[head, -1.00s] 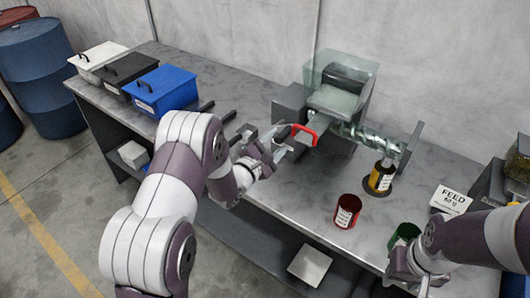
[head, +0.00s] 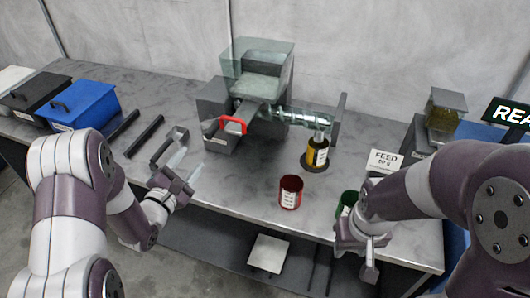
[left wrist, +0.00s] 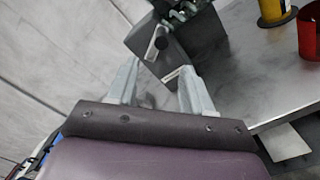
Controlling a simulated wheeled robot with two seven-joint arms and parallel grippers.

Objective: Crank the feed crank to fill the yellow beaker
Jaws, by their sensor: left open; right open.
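The yellow beaker (head: 317,153) stands upright on a dark disc under the outlet of a feeder with a glass hopper (head: 262,62) and a clear screw tube (head: 300,118). A red handle (head: 233,125) is at the feeder's front. In the left wrist view a crank (left wrist: 155,45) with a dark knob shows on the feeder's dark box, beyond my fingertips. My left gripper (head: 187,160) is open and empty, apart from the feeder, to its front left; its fingers also show in the left wrist view (left wrist: 155,80). My right gripper (head: 368,255) is open near the table's front edge.
A red beaker (head: 290,192) and a green beaker (head: 346,203) stand near the front edge. Dark bars (head: 145,137) and a blue bin (head: 78,104) lie left. Bare tabletop lies between feeder and red beaker.

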